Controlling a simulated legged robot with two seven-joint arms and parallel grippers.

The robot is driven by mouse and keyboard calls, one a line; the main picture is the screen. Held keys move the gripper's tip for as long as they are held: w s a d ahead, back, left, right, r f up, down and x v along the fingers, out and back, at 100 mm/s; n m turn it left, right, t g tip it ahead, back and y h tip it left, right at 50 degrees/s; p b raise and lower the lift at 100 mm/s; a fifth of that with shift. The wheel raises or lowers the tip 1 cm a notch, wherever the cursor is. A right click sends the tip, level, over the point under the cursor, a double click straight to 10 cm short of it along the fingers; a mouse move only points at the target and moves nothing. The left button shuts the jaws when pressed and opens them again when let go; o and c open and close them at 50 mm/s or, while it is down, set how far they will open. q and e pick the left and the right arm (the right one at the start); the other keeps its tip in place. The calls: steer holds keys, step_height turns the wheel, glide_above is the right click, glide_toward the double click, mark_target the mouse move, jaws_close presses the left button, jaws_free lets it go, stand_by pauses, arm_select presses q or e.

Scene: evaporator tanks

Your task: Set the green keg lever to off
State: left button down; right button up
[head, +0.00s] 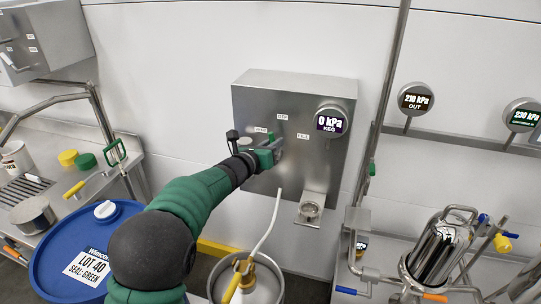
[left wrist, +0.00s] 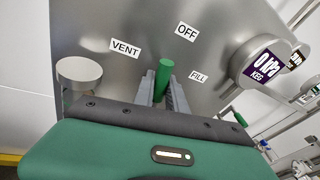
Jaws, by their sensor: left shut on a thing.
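The green keg lever (left wrist: 164,78) stands up between the fingers of my left gripper (left wrist: 164,92) in the left wrist view. My left gripper, also in the head view (head: 274,151), is shut on the lever at the steel keg panel (head: 255,97). The lever's tip lies below the OFF label (left wrist: 187,32), between the VENT label (left wrist: 125,47) and the FILL label (left wrist: 198,76). Its lower part is hidden by the gripper, so its exact setting is hard to tell. The keg gauge (head: 332,121) reads 0 kPa. My right gripper is not in view.
A steel spout bracket (head: 311,207) juts from the panel's lower right. A white hose (head: 266,232) runs down to a steel keg (head: 270,285). A blue drum lid (head: 47,262) is at left. A steel pipe (head: 384,95) rises right of the panel.

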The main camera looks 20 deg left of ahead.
arm_select(q)
steer(key=shift+d+r+m+y+b, duration=0.3)
steer(key=shift+d+r+m+b, duration=0.25)
steer(key=shift+m+b, duration=0.65)
steer(key=shift+d, duration=0.1)
steer(key=c, duration=1.4)
jaws_free()
steer(key=shift+s+f, duration=0.1)
steer(key=shift+o, duration=0.2)
steer(key=shift+f, duration=0.2)
steer(key=v, duration=1.6)
steer(key=shift+s+r+b, duration=0.25)
steer(key=shift+b, duration=0.15)
